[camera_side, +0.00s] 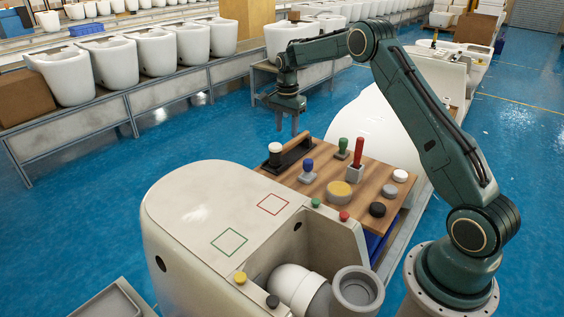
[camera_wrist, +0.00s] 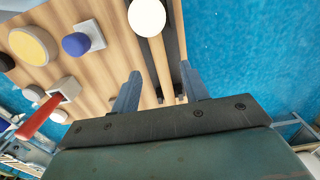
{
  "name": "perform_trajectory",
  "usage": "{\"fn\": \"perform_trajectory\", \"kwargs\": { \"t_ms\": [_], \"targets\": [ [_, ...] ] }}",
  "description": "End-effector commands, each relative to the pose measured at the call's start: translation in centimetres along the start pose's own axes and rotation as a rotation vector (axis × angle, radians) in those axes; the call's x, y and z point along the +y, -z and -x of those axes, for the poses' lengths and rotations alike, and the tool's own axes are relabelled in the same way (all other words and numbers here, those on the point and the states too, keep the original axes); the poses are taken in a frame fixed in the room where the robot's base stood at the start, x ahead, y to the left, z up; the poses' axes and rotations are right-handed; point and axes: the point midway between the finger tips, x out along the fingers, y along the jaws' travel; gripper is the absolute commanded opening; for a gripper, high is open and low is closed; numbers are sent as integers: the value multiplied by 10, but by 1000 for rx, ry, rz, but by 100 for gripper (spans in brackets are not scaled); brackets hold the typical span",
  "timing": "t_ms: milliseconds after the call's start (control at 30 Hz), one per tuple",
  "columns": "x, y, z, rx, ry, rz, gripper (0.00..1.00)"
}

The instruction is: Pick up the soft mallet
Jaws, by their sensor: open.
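The soft mallet appears to be the piece with a pale round head (camera_side: 275,149) at the far-left edge of the wooden board; the head also shows at the top of the wrist view (camera_wrist: 147,17). A long dark part runs from it toward the back right; I cannot tell handle from rack there. My gripper (camera_side: 287,128) is open and empty, pointing down, above the far end of that dark part. In the wrist view, my two fingers (camera_wrist: 162,84) appear on either side of the dark part, with the head beyond them. I see no contact.
The board (camera_side: 315,191) also carries a blue-knobbed piece (camera_side: 308,164), a green-knobbed piece (camera_side: 342,146), a red-handled tool (camera_side: 357,150) in a grey block, and a yellow disc (camera_side: 339,192). A large toilet body (camera_side: 205,205) stands in front. Open blue floor lies left of the board.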

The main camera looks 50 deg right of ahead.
Motion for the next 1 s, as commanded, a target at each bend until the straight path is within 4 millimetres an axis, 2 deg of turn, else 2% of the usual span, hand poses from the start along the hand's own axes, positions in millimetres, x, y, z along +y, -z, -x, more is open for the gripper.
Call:
{"fn": "perform_trajectory", "kwargs": {
  "t_ms": [133, 567, 1000],
  "targets": [
    [0, 0, -15, 0, -1, 0, 45],
    [0, -1, -26, -1, -1, 0, 45],
    [2, -3, -69, -1, -1, 0, 45]
  ]
}}
